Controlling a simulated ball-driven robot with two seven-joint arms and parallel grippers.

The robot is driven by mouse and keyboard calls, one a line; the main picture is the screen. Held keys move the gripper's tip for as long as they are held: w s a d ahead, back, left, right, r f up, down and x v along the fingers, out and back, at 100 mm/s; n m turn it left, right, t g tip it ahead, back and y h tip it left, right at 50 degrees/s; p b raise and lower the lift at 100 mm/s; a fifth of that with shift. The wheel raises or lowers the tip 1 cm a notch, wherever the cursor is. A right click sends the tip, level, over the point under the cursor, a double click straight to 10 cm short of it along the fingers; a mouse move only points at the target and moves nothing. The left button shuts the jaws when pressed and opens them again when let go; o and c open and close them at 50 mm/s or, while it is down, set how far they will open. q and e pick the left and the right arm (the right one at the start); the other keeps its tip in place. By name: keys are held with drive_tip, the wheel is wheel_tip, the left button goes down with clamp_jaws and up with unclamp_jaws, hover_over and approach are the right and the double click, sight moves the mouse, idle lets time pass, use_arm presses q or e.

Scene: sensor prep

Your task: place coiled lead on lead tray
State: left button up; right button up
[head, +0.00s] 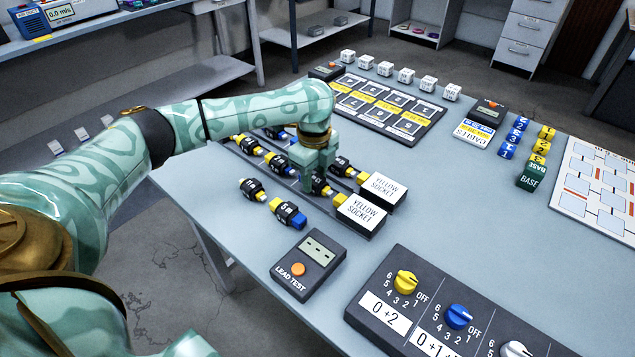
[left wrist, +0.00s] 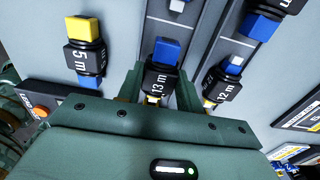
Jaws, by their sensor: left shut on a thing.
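My left gripper (head: 318,165) points down over the leads on the table and is shut on a coiled lead (head: 320,187). In the left wrist view this lead (left wrist: 162,75) is a black coil marked 13 m, with a blue plug on its far side and a yellow end mostly hidden by the gripper. Long grey strips (left wrist: 158,22), which seem to be the lead tray, run under the leads. I cannot tell whether the held lead touches them. Other coiled leads lie around it, among them a 5 m lead (left wrist: 83,55) and a 12 m lead (left wrist: 225,80). My right gripper is out of view.
Two yellow socket blocks (head: 361,214) stand right of the leads. A lead tester (head: 308,264) lies nearer, a dial panel (head: 455,318) at the front. A marked board (head: 388,105), white cubes (head: 406,75) and a green base block (head: 531,177) stand farther off. The table's middle right is clear.

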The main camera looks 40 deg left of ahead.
sight(314, 178)
use_arm(q)
drive_tip(key=shift+f, duration=0.25)
drive_tip(key=o, duration=1.1)
drive_tip(key=shift+f, duration=0.15)
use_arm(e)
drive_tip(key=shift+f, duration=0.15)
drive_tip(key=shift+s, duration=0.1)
use_arm(q)
drive_tip(key=shift+r+p, duration=0.3)
drive_tip(key=shift+r, duration=0.1)
wheel_tip(314, 178, up, 12)
drive_tip(key=p, duration=0.6)
drive_tip(key=shift+f, duration=0.25)
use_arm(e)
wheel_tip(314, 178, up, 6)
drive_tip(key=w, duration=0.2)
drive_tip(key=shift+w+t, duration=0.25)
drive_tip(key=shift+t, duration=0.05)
